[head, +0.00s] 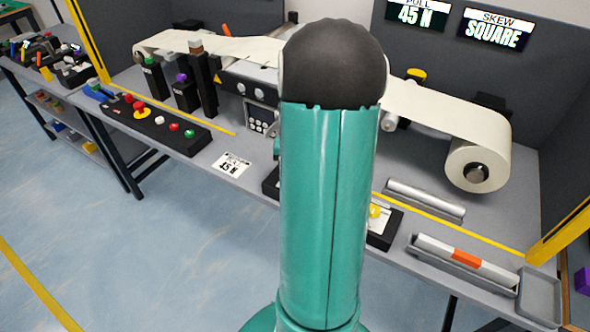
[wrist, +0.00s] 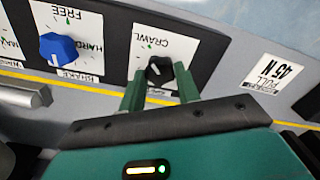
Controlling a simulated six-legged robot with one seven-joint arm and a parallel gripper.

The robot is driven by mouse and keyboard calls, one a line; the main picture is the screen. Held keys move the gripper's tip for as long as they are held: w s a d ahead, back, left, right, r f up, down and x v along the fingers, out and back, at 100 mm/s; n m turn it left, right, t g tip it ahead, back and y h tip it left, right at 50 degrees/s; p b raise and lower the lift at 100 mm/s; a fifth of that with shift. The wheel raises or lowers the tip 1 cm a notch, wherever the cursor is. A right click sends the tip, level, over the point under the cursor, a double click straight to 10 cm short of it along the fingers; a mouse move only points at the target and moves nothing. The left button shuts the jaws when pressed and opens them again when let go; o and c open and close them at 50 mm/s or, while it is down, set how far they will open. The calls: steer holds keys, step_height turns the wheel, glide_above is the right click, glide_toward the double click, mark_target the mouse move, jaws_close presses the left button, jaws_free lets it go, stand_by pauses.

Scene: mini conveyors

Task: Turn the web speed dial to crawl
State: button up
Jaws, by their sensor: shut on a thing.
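The web speed dial (wrist: 157,70) is a small black knob with a white pointer mark, on a white plate (wrist: 148,42) labelled CRAWL, in the wrist view. My gripper (wrist: 160,80) has its two green fingers on either side of this knob and is shut on it. The lower part of the plate and its label is partly hidden by the fingers. I cannot tell exactly which mark the pointer faces. In the head view my arm hides the gripper and the dial.
A blue brake dial (wrist: 60,50) sits left of the black knob in the wrist view. A PULL 45 N card (wrist: 273,75) lies to the right. In the head view, a control box (head: 160,125) with buttons, a paper roll (head: 478,165) and a tray (head: 538,297) occupy the bench.

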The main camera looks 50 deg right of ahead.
steer(key=o, duration=1)
steer(key=shift+c, duration=0.2)
step_height(320, 180, up, 14)
steer(key=w+a+r+n+t+h, duration=0.1)
steer(key=w+a+r+n, duration=0.15)
steer(key=a, duration=0.75)
steer(key=w+a+r+n+t, duration=0.1)
steer(key=a+r+n, duration=0.25)
steer(key=a, duration=0.65)
steer(key=s+a+n+t, duration=0.1)
steer(key=s+a+n, duration=0.1)
steer(key=a, duration=0.6)
steer(key=s+a+n+t+y, duration=0.1)
steer(key=s+a+n+t, duration=0.1)
steer(key=a, duration=0.6)
steer(key=shift+s+a+r+n+t, duration=0.35)
steer(key=shift+s+n, duration=0.45)
steer(key=shift+s, duration=0.45)
